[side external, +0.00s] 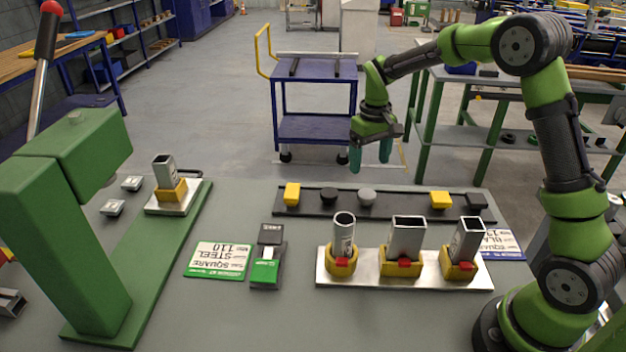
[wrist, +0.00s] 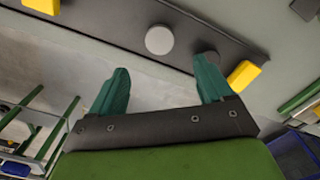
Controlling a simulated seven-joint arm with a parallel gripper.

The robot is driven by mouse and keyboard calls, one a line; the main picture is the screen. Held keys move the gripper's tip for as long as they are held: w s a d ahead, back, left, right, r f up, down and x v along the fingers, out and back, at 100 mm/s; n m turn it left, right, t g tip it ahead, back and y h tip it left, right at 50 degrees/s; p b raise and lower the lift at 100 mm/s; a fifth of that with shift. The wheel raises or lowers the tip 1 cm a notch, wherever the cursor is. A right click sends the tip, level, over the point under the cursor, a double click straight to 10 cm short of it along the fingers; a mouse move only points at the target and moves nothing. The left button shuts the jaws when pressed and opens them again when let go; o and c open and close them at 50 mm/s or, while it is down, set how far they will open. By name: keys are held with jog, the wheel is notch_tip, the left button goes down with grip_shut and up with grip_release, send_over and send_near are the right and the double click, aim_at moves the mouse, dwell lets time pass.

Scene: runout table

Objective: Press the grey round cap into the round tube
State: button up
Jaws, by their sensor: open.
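The grey round cap (side external: 367,197) sits on a long black strip (side external: 402,209) on the table. In the wrist view the cap (wrist: 159,39) lies just beyond the space between my fingertips. The round tube (side external: 344,228) stands upright in a yellow holder on a metal plate, left of two square-section tubes. Its open top faces up. My gripper (side external: 370,158) hangs fingers down, open and empty, above and behind the strip. Its green fingers also show in the wrist view (wrist: 162,66), apart from the cap.
On the strip are a black round cap (side external: 328,195), yellow caps (side external: 291,194) (side external: 441,200) and a black square cap (side external: 476,201). A green press (side external: 70,200) with a red-knobbed lever stands left, a square tube (side external: 164,171) on its base. Labels (side external: 218,260) lie flat on the table.

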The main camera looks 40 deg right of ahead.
aim_at(367, 194)
jog(key=f, duration=0.9)
jog(key=shift+s+f, duration=0.15)
jog(key=shift+s, duration=0.05)
jog(key=shift+a, duration=0.1)
jog(key=c, duration=1.1)
